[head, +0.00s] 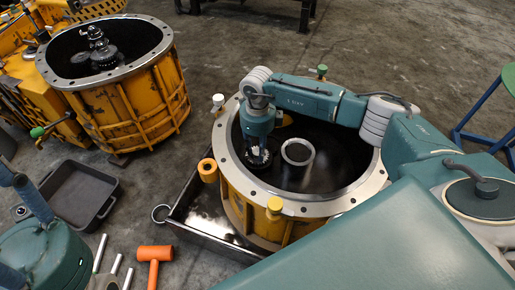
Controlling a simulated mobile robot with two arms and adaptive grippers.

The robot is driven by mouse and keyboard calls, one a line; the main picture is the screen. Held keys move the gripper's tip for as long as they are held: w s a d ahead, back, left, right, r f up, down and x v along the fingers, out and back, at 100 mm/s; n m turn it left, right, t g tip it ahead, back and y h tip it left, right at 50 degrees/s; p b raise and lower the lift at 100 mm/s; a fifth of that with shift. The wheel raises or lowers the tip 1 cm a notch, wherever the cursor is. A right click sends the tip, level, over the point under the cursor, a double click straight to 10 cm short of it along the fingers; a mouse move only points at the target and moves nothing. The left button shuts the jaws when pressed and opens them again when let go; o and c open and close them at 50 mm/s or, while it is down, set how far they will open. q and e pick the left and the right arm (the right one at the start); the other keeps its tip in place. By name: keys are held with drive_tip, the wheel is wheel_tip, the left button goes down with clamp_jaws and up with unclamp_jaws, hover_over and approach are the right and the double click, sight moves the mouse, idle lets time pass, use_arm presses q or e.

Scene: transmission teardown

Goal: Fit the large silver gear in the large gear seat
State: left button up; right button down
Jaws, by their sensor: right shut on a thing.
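My right gripper (257,150) points down inside the near yellow housing, left of its middle. It is shut on a toothed part (258,164), which looks dark here and seems to be the large silver gear. The gripper hides much of it. A pale, hollow round part (298,152) stands just to the right inside the housing; I cannot tell whether it is the large gear seat. Whether the held gear touches the housing floor is not clear. My left arm shows at the lower left, but its gripper is out of view.
The near housing's silver rim (300,207) surrounds the gripper, with several knobs along it. A metal tray (208,222) lies under the housing. A second yellow housing (140,105) stands at the upper left. A black bin (82,190) and an orange mallet (154,257) lie at the left.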

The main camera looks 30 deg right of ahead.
drive_tip(key=shift+f, duration=0.1)
drive_tip(key=c, duration=1.3)
unclamp_jaws()
drive_tip(key=shift+f, duration=0.1)
wheel_tip(320, 180, up, 12)
